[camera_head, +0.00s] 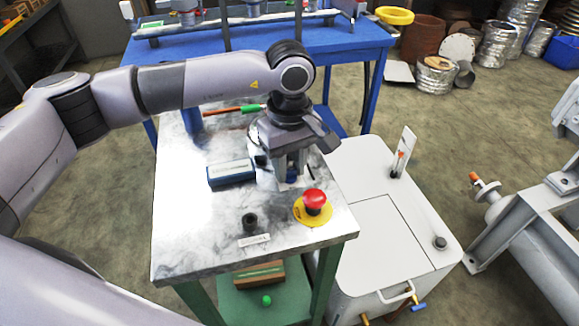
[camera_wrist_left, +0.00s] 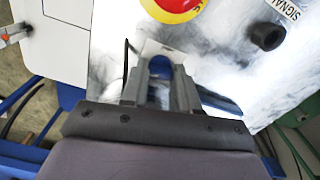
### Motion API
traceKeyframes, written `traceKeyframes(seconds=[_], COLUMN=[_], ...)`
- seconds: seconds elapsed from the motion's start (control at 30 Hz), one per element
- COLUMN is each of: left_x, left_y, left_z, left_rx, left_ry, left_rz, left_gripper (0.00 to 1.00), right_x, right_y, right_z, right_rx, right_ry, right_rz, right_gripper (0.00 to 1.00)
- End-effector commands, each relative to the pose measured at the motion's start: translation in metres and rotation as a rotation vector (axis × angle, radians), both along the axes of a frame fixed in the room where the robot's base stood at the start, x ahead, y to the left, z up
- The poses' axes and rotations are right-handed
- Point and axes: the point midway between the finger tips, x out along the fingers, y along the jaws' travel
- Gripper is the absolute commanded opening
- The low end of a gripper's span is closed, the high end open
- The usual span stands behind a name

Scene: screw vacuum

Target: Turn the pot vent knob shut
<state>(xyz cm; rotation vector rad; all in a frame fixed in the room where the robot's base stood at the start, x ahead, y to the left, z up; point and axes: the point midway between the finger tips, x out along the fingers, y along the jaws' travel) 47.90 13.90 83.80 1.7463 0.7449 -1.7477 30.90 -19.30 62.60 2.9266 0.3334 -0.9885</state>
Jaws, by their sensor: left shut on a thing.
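My left gripper (camera_head: 291,170) points down over the metal-topped bench, behind the red button. Its two fingers (camera_wrist_left: 160,88) are closed on the sides of a blue, rounded knob (camera_wrist_left: 160,66), which looks like the vent knob. The knob sits against a white plate on the bench top in the left wrist view. In the head view only a small blue part of the knob (camera_head: 292,179) shows, as the fingers cover the rest. Its turn angle cannot be made out. I cannot clearly pick out a pot. My right gripper is out of view.
A red button on a yellow disc (camera_head: 314,201) stands close in front of my left gripper. A black knob (camera_head: 249,221) is at the bench front. A blue box (camera_head: 231,173) lies left, a green-handled tool (camera_head: 252,108) behind. A white cabinet (camera_head: 372,230) stands right.

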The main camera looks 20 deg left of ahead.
Motion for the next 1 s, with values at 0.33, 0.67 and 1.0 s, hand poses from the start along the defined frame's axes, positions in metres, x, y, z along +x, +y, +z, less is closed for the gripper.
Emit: traceKeyframes(seconds=[0.33, 0.67, 1.0], left_x=[0.0004, 0.0006, 0.0005], left_y=[0.0001, 0.0002, 0.0001], left_z=[0.0010, 0.0016, 0.0027], left_rx=[0.000, 0.000, 0.000], left_ry=[-0.002, -0.002, -0.002], left_rz=[0.186, 0.186, 0.186], left_gripper=[0.00, 0.49, 0.55], right_x=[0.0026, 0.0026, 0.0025], right_y=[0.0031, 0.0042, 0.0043], right_z=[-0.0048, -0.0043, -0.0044], right_rx=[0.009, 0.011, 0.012], right_ry=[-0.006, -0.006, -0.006], right_rz=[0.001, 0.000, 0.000], right_gripper=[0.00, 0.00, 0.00])
